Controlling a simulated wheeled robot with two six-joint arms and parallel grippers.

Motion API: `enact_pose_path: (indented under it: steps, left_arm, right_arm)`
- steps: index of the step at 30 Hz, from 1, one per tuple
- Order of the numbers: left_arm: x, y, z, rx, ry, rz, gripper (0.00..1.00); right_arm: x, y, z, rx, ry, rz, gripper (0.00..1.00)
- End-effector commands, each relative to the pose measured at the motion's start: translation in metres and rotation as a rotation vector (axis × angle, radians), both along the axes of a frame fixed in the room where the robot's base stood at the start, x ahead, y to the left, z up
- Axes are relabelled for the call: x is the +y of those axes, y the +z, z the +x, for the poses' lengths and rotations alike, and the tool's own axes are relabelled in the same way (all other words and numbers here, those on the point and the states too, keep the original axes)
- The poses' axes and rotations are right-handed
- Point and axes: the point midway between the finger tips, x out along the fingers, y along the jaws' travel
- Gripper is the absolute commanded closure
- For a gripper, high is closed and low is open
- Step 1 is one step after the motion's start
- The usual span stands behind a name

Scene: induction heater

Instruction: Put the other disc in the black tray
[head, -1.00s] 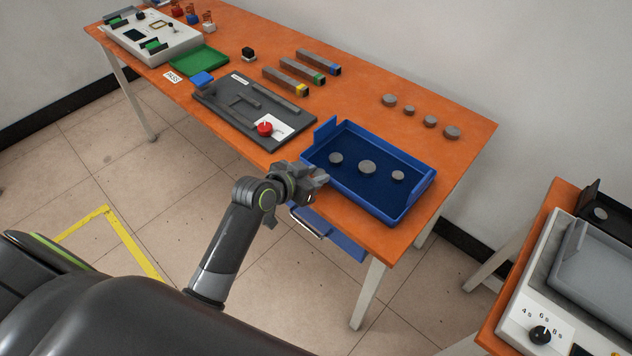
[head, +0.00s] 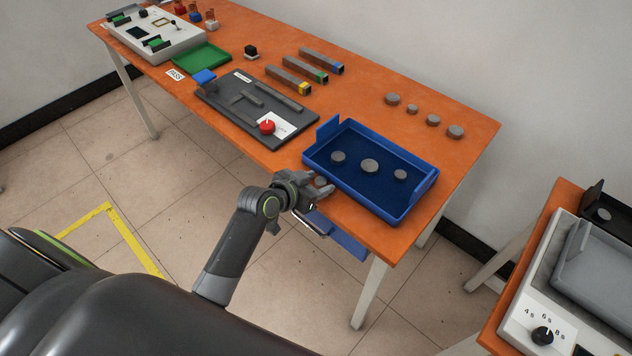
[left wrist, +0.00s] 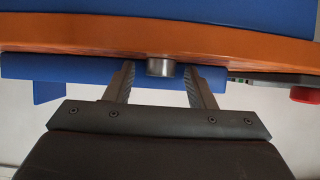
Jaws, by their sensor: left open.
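My left gripper (head: 312,193) is open at the front edge of the orange table, just left of the blue tray. A grey disc (head: 321,181) shows at its fingertips. In the left wrist view the disc (left wrist: 160,67) sits at the table edge between the two open fingers (left wrist: 160,78), with a gap on each side. The black tray (head: 612,203) stands at the far right, partly cut off by the frame, with one grey disc (head: 603,215) in it. My right gripper is not in view.
The blue tray (head: 416,197) holds three grey discs. Several more discs (head: 433,120) lie in a row behind it. A dark board with a red knob (head: 267,127) lies to the left. A grey tray (head: 600,262) stands on the separate right table, across a floor gap.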

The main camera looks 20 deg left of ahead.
Motion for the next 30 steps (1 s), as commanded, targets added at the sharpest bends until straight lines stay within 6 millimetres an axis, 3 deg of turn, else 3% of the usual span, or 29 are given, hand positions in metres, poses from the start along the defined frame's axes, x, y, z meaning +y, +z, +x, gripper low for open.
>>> enact_pose_path:
  steps: [8, 21, 30]
  left_arm:
    - [0.004, 0.008, -0.009, 0.0, 0.001, 0.0, 0.5]
    - [0.027, 0.046, -0.075, -0.001, -0.001, 0.002, 0.5]
    - [0.035, 0.06, -0.098, 0.0, -0.001, 0.0, 0.5]
  right_arm:
    - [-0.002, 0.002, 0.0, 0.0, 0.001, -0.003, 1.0]
    - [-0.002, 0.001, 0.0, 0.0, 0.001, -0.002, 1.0]
    - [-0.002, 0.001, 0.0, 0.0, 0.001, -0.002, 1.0]
